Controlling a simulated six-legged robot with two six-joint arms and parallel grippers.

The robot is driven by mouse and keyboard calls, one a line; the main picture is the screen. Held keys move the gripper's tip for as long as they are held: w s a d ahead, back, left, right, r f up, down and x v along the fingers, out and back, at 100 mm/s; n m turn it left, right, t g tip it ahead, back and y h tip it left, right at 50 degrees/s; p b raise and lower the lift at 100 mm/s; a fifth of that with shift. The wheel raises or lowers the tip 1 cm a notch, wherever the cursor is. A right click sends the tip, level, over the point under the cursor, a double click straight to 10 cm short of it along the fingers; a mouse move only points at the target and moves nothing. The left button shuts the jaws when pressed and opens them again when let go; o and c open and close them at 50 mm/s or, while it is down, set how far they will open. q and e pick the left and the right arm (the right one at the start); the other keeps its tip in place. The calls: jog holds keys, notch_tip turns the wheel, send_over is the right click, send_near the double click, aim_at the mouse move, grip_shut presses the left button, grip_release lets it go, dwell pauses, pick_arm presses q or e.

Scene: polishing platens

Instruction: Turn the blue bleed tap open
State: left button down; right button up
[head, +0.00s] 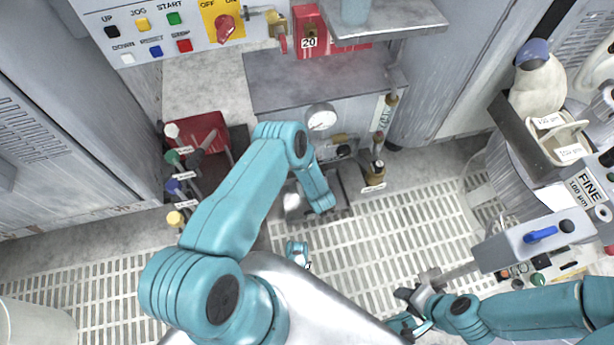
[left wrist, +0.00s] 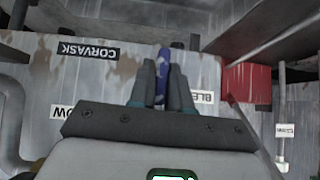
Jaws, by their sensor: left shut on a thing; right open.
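In the left wrist view, my left gripper (left wrist: 161,88) is shut on the blue bleed tap (left wrist: 162,72). The tap shows as a narrow blue handle standing upright in the picture between the two grey fingers. A partly covered label starting "BLE" (left wrist: 203,97) is just right of the fingers. The tap's lower part is hidden by the gripper. In the head view, my left arm reaches over the middle and bends down, hiding its gripper and the tap. My right gripper (head: 411,309) is open and empty above the grated floor at lower right.
A pressure gauge (head: 321,117) is beside my left arm. A control panel (head: 160,30) and a grey shelf (head: 385,22) are above. Several coloured-knob handles stand by a red bin (head: 197,132) at left. A grey box with a blue lever (head: 540,235) is at right.

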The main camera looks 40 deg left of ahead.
pick_arm(q)
jog(key=shift+a, duration=0.1)
dwell(0.3)
jog(key=c, duration=1.2)
grip_release()
jog(key=shift+o, duration=0.2)
jog(key=p+v, duration=0.7)
jog(key=v, duration=0.9)
jog(key=shift+s, duration=0.3)
jog(key=shift+r, duration=0.15)
